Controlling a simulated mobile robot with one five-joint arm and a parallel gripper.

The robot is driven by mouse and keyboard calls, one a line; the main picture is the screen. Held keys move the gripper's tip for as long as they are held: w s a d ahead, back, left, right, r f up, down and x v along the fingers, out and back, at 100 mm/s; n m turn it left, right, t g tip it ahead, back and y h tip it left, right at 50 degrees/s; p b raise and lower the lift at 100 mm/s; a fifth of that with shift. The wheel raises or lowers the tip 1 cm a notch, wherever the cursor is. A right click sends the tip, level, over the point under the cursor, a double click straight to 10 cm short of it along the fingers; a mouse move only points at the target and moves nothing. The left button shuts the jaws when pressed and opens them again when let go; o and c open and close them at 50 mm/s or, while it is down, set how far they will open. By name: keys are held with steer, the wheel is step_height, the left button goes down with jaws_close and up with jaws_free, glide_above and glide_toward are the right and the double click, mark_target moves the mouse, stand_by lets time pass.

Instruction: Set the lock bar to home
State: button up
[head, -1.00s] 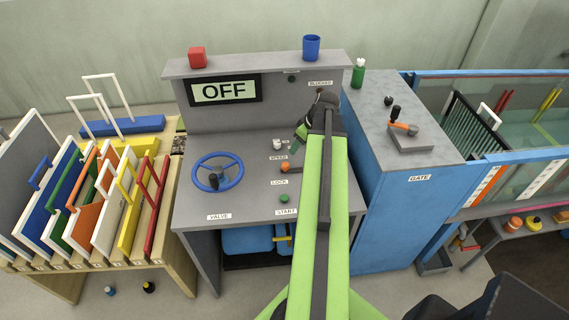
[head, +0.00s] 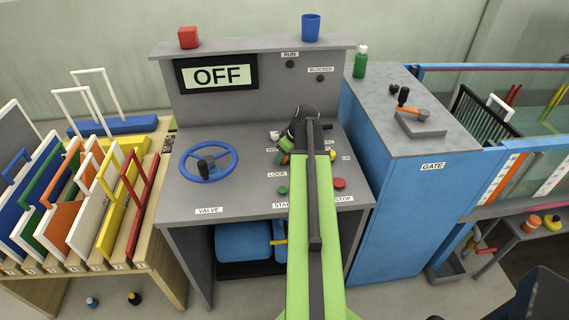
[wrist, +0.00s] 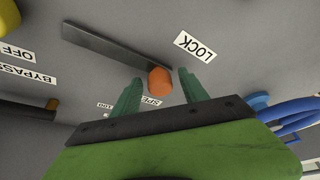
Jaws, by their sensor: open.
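The lock bar (wrist: 110,45) is a dark flat bar with an orange knob (wrist: 160,81) at one end, beside the LOCK label (wrist: 196,47) in the wrist view. My gripper (wrist: 160,76) is open, with one green finger on each side of the orange knob. I see gaps between the knob and both fingers; whether the tips reach down to its height I cannot tell. In the head view my gripper (head: 283,152) is over the console, and my arm hides the lock bar. No home mark is readable.
The console (head: 240,207) also bears a blue valve wheel (head: 208,163), a green start button (head: 282,190) and a red stop button (head: 339,184). Another dark lever (wrist: 25,110) and a yellow knob (wrist: 9,18) are at the left in the wrist view. The display (head: 217,76) reads OFF.

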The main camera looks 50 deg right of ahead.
jaws_close()
stand_by(0.3)
stand_by(1.1)
